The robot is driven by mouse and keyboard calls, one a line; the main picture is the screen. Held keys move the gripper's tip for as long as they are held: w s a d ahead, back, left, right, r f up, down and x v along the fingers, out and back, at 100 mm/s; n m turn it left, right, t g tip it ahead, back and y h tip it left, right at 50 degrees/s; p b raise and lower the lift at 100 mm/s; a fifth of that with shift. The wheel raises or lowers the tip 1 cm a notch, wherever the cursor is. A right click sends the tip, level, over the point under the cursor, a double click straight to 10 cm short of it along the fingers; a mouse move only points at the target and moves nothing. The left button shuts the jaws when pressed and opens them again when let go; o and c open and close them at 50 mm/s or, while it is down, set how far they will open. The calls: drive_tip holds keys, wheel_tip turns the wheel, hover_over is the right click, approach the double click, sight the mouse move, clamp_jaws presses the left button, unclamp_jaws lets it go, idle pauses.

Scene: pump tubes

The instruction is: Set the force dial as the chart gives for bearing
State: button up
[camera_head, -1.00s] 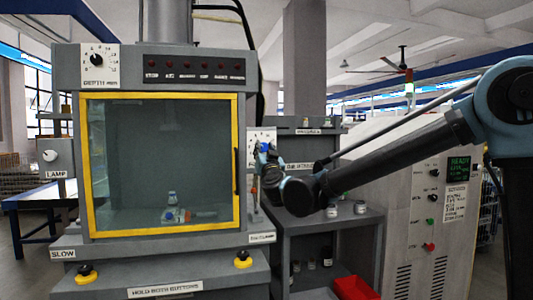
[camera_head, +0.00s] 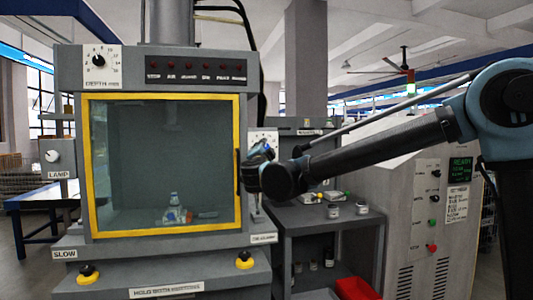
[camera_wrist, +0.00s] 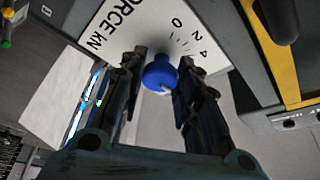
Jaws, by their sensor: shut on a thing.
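The force dial's blue knob (camera_wrist: 160,73) sits on a white plate (camera_wrist: 145,28) marked FORCE kN, with 0, 2 and 4 visible and the rest out of view. My gripper (camera_wrist: 160,82) is shut on the knob, one dark finger on each side. A pale mark shows on the knob's near edge, but I cannot tell the setting. In the head view my gripper (camera_head: 259,152) is at the press's right side and hides the knob; part of the white plate (camera_head: 262,136) shows above it. I see no readable chart for bearing.
The press has a yellow-framed glass door (camera_head: 165,233) right beside my gripper, with small parts behind it. A DEPTH dial (camera_head: 99,62) and a LAMP knob (camera_head: 52,156) are to the left. A grey shelf unit (camera_head: 330,233) with jars and a control cabinet (camera_head: 425,225) stand right.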

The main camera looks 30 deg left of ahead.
drive_tip(key=shift+d+m, duration=0.1)
drive_tip(key=shift+m, duration=0.4)
drive_tip(key=o, duration=1.1)
drive_tip(key=v, duration=1.2)
drive_tip(key=shift+r, duration=0.1)
drive_tip(key=shift+w, duration=0.1)
drive_tip(key=shift+c, duration=0.2)
